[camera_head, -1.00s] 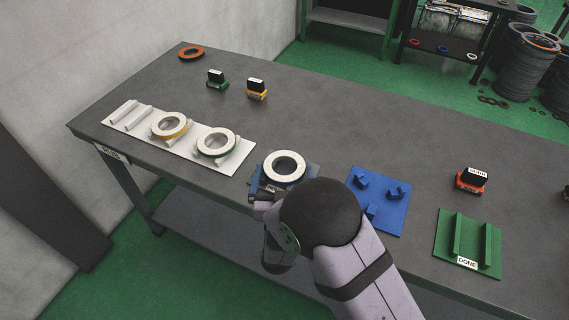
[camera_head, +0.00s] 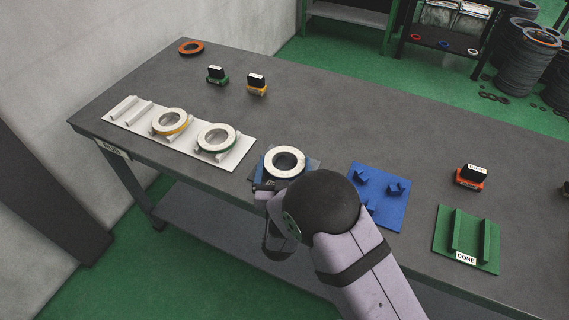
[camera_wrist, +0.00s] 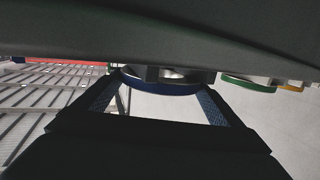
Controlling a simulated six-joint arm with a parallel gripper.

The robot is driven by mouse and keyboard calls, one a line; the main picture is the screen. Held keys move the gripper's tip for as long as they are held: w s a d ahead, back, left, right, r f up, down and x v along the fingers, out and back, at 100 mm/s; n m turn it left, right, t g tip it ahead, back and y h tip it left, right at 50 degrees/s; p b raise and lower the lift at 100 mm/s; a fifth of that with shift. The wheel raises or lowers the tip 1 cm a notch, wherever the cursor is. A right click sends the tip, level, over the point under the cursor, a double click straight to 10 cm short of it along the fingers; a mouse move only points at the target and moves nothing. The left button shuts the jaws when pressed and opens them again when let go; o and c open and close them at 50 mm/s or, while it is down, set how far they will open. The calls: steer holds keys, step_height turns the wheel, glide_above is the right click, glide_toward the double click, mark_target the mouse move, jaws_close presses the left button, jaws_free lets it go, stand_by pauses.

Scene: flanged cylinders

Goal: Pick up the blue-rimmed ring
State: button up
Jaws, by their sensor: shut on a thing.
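The blue-rimmed ring (camera_head: 285,150) has a white top and a dark centre hole. It shows near the table's front edge in the head view, just beyond my gripper (camera_head: 270,187). In the wrist view its blue rim (camera_wrist: 160,87) lies between the two fingers of my gripper (camera_wrist: 158,105). My gripper is shut on the ring. The arm hides part of the gripper in the head view, and a dark body hides the ring's upper part in the wrist view.
A white rack (camera_head: 240,158) to the left holds a yellow-rimmed ring (camera_head: 169,122) and a green-rimmed ring (camera_head: 218,139). A blue fixture (camera_head: 383,190) with prongs and a green tray (camera_head: 483,258) marked DONE stand to the right.

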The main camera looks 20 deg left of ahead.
steer(key=shift+r, duration=0.35)
step_height(320, 180, up, 10)
steer(key=b, duration=0.1)
steer(key=shift+f, duration=0.15)
steer(key=shift+w, duration=0.15)
stand_by(0.4)
steer(key=w+d+p, duration=0.2)
steer(key=d+p, duration=0.1)
steer(key=d, duration=0.3)
steer(key=w+d+f+n+y+p, duration=0.1)
steer(key=w+d+p, duration=0.2)
steer(key=d, duration=0.4)
steer(key=w+d+g+y+p, duration=0.1)
steer(key=w+d+p, duration=0.2)
steer(key=d, duration=0.3)
steer(key=shift+w+d+f+n+p, duration=0.2)
steer(key=shift+f+n+p, duration=0.1)
steer(key=shift+f+p, duration=0.1)
steer(key=s+d+n+g+y+p, duration=0.1)
steer(key=s+d+p, duration=0.2)
steer(key=s+d, duration=0.2)
steer(key=shift+s+d+y+p, duration=0.15)
steer(key=shift+d+y+p, duration=0.2)
steer(key=shift+d, duration=0.7)
